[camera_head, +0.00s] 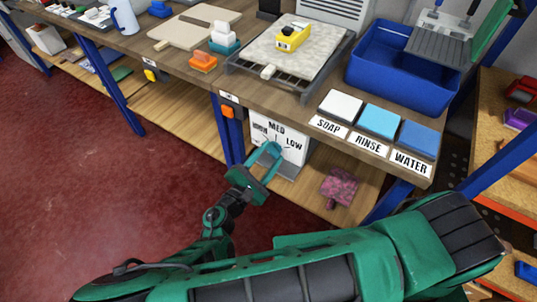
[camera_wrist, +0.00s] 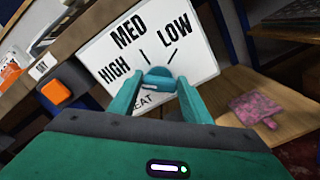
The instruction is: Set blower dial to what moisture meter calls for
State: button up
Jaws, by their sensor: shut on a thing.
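The blower's white dial panel (camera_head: 292,143) stands under the bench top and reads MED and LOW in the head view. In the wrist view, the panel (camera_wrist: 200,58) also shows HIGH, and lettering below is partly hidden. My gripper (camera_head: 268,152) is at the panel; in the wrist view, its teal fingers are shut on the blue dial knob (camera_wrist: 157,73). Tick marks show near MED and LOW, but I cannot tell which setting the knob points to. A yellow meter (camera_head: 291,38), likely the moisture meter, sits on the pale rug piece (camera_head: 318,50). Its reading is too small to make out.
A blue tub (camera_head: 400,88) stands at the bench's right, behind pads labelled SOAP, RINSE and WATER (camera_head: 411,162). A pink cloth-like piece (camera_head: 341,184) lies on the lower shelf. An orange block (camera_head: 228,112) sits on the bench front left of the panel. Red floor lies open at left.

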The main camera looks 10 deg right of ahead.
jog(key=m, duration=0.5)
jog(key=shift+s+f, duration=0.1)
jog(key=shift+f, duration=0.1)
jog(key=m, duration=0.5)
jog(key=shift+f+m, duration=0.2)
jog(key=shift+m, duration=0.2)
jog(key=m, duration=0.5)
jog(key=shift+f, duration=0.25)
jog(key=m, duration=0.6)
jog(key=shift+a+f, duration=0.1)
jog(key=shift+f, duration=0.05)
jog(key=o, duration=1.1)
jog(key=shift+w, duration=0.2)
jog(key=shift+s, duration=0.1)
